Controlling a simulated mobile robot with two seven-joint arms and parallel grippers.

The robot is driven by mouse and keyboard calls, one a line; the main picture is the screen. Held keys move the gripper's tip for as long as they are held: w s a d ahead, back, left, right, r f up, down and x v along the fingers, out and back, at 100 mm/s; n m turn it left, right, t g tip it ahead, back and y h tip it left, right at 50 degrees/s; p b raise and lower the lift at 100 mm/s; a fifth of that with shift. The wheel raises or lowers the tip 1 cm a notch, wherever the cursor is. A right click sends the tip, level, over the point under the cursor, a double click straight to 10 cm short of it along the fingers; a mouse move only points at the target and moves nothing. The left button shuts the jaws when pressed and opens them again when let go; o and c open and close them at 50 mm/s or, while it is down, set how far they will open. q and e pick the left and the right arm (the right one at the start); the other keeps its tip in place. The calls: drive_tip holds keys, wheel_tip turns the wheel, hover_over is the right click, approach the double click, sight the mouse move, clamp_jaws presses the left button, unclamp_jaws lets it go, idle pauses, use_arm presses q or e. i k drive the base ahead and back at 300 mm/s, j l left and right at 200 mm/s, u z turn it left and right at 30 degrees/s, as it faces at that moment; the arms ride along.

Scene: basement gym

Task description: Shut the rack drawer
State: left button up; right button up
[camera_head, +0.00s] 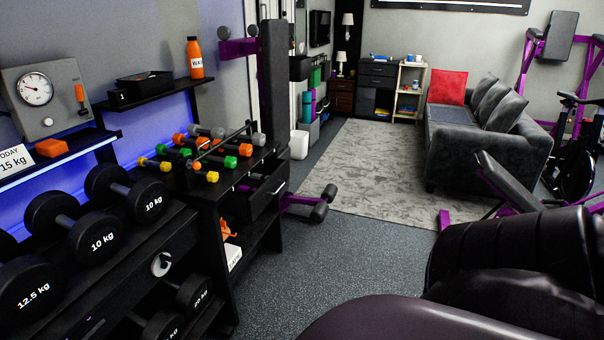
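The black dumbbell rack runs along the left wall. A black drawer (269,197) with a pale bar handle (279,187) sticks out from the rack's far section, below the small coloured dumbbells, and stands open. Its inside is dark and shows only in part. A dark segmented arm part of mine fills the lower right. Neither of my grippers shows in the head view.
Large dumbbells (72,222) and small coloured dumbbells (207,153) lie on the rack top. A purple-framed bench with a black roller (319,208) stands just beyond the drawer. Grey floor (300,265) is clear right of the rack. A grey sofa (485,140) stands farther back.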

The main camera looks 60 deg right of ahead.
sight(243, 205)
drive_tip(key=k+j+z, duration=0.1)
drive_tip(key=z, duration=1.55)
drive_tip(key=i+u, duration=0.1)
drive_tip(key=i, duration=1.05)
drive_tip(key=i+j, duration=0.45)
drive_tip(key=i, duration=0.05)
